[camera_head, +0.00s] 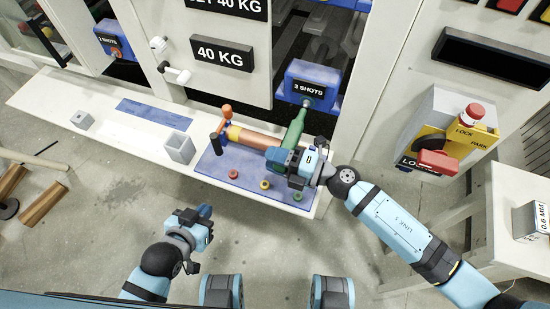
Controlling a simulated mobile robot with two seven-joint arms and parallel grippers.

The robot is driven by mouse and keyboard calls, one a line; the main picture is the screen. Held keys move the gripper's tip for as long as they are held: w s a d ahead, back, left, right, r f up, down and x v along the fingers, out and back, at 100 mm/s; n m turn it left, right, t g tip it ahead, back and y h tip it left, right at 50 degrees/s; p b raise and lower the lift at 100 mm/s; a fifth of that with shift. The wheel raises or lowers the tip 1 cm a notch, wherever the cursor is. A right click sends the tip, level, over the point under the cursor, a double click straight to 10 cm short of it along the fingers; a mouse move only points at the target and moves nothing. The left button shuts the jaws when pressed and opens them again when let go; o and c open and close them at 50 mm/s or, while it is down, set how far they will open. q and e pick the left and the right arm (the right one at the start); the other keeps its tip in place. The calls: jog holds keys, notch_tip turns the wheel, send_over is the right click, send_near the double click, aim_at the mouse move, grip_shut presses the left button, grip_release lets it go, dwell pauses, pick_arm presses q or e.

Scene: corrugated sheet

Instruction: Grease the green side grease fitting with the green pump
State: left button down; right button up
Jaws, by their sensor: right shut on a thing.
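The green pump (294,128) is in my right gripper (287,158), which is shut on its lower part and hides that part. The pump is tilted, its narrow tip pointing up toward a small fitting (307,103) under the blue block (312,76) labelled "3 SHOTS". The tip is at or very close to the fitting; I cannot tell whether they touch. My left gripper (203,214) is empty, low in front of the shelf and away from the pump; its finger opening is not clear.
Several small coloured caps (264,184) sit on the mat. A grey open box (180,148) stands on the white shelf (50,95). Another blue block (112,34) has an orange fitting. A lock box (450,130) is right.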

jog(key=shift+w+d, duration=0.2)
jog(key=shift+w, duration=0.4)
dwell(0.5)
jog(key=shift+s, duration=0.1)
jog(key=shift+s+a+p, duration=0.25)
jog(key=shift+s+p, duration=0.15)
jog(key=shift+s, duration=0.25)
dwell(0.4)
